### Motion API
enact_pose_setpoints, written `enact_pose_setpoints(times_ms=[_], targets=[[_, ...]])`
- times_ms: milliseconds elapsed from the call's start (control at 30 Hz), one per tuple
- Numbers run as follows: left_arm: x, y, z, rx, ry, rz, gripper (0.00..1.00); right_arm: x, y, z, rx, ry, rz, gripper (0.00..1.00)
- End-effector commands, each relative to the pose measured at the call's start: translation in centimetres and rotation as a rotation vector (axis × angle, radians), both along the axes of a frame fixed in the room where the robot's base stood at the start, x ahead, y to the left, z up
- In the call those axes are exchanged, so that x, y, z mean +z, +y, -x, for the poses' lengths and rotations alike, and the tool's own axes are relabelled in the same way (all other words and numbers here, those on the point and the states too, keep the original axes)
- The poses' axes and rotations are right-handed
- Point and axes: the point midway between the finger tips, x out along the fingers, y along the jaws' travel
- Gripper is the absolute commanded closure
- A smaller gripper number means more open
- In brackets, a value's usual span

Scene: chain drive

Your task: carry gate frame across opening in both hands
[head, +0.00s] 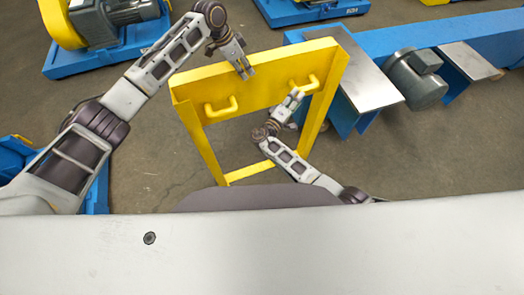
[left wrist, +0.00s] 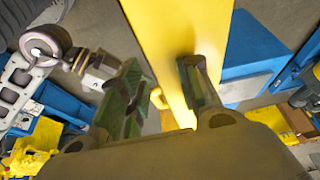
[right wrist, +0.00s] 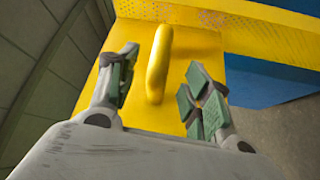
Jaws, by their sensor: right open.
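The yellow gate frame (head: 255,75) stands in front of me, with a broad top panel, two legs and a lower crossbar. Its left handle (head: 222,107) is clear of both grippers. My left gripper (head: 245,68) is at the panel's top, between the handles. In the left wrist view its fingers (left wrist: 160,90) are apart, with yellow frame behind and between them; contact is unclear. My right gripper (head: 297,94) is open at the right handle (head: 308,84). The right wrist view shows that handle (right wrist: 158,65) upright between the spread fingers (right wrist: 160,90), with gaps on both sides.
A blue conveyor frame (head: 455,32) with metal plates and a grey motor (head: 416,78) stands close at the frame's right. A blue-based machine with a yellow guard (head: 62,22) is at the back left. Blue structure (head: 95,190) shows at the left. The floor (head: 155,150) left of the frame is clear.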

Motion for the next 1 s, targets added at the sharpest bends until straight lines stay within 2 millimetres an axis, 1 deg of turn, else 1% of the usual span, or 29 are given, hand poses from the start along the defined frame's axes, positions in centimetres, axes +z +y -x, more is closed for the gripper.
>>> enact_pose_setpoints(times_ms=[200, 400, 500, 667, 933, 967, 1000], targets=[[-2.5, -1.0, -0.3, -0.001, 0.002, 0.0, 0.67, 0.4, -1.8, -2.1, -0.001, -0.002, 0.003, 0.51], [-4.3, -1.7, -0.5, 0.001, 0.001, 0.0, 0.67, 0.5, -3.0, -3.6, 0.0, -0.001, 0.002, 0.51], [-4.9, -2.0, -0.6, 0.0, 0.001, 0.0, 0.67, 0.6, -3.4, -4.1, 0.001, -0.001, 0.001, 0.51], [-5.3, -2.1, -0.7, 0.0, 0.0, 0.0, 0.67, 0.6, -3.7, -4.4, 0.001, 0.0, 0.0, 0.51], [-5.4, -2.1, -0.7, 0.0, 0.0, 0.0, 0.67, 0.6, -3.7, -4.5, 0.001, 0.0, 0.0, 0.51], [-5.4, -2.1, -0.7, 0.0, 0.0, 0.0, 0.7, 0.6, -3.7, -4.5, 0.001, 0.0, 0.0, 0.53], [-5.4, -2.1, -0.7, 0.0, 0.0, 0.0, 0.75, 0.6, -3.7, -4.5, 0.001, 0.0, 0.0, 0.58]])
